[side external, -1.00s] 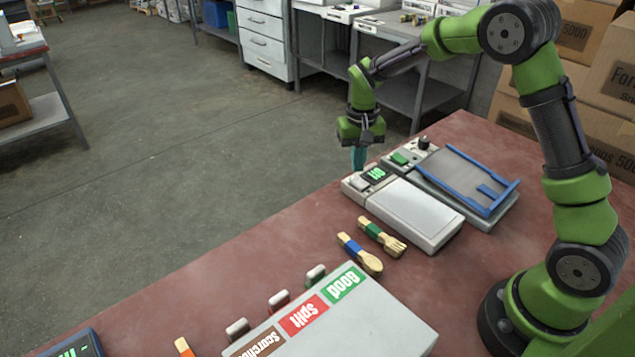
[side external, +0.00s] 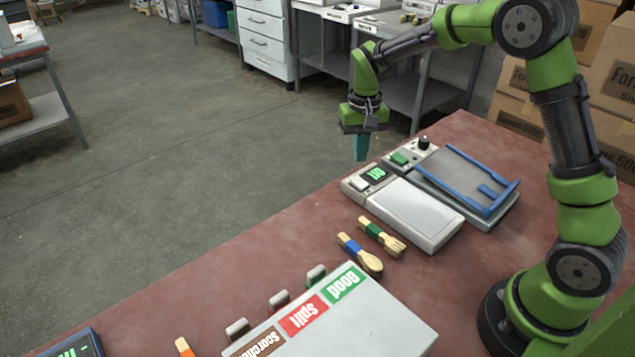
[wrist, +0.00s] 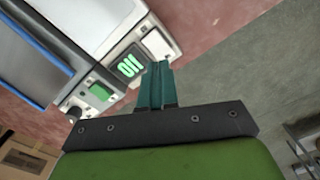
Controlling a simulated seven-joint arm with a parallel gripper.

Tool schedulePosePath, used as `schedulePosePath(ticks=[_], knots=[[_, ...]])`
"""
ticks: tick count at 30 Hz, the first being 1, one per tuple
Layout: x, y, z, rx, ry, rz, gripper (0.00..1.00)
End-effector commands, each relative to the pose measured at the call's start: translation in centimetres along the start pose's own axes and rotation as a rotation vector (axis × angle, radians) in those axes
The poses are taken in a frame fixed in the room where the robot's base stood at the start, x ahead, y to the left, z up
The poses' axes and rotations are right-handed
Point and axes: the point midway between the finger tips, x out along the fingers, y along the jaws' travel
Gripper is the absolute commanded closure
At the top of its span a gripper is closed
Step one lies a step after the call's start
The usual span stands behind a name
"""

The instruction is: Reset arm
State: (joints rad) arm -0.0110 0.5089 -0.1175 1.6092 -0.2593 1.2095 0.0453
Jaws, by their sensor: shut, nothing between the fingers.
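My gripper (side external: 361,148) is shut and empty, with its teal fingers together. In the side external view it hangs in the air above the far end of the white press unit (side external: 420,213). In the wrist view the shut fingers (wrist: 156,85) point toward the unit's end with the green-lit display (wrist: 130,66) and a white button (wrist: 157,43). The display is lit in the side view too. My fingers appear apart from the unit, though the exact gap is hard to judge.
A blue-framed plate unit (side external: 465,180) with a green button and black knob stands beside the press. A wooden spoon (side external: 360,254) and a wooden fork (side external: 382,236) lie nearby. A grey box (side external: 385,325) labelled Good, Split and Scorched stands in front. Cardboard boxes are behind.

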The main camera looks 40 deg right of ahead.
Motion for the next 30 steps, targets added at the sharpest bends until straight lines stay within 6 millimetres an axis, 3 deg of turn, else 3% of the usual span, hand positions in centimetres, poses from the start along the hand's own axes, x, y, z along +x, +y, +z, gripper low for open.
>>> schedulePosePath(ticks=[4,13,21,25,30], knots=[[-1.8,0.3,3.2,-0.025,0.022,-0.054,1.00],[-8.4,1.8,12.1,-0.085,0.184,-0.223,1.00],[-11.5,3.8,19.5,-0.130,0.367,-0.350,1.00],[-12.3,4.4,21.5,-0.143,0.436,-0.387,1.00],[-13.5,4.7,22.2,-0.150,0.494,-0.415,1.00]])
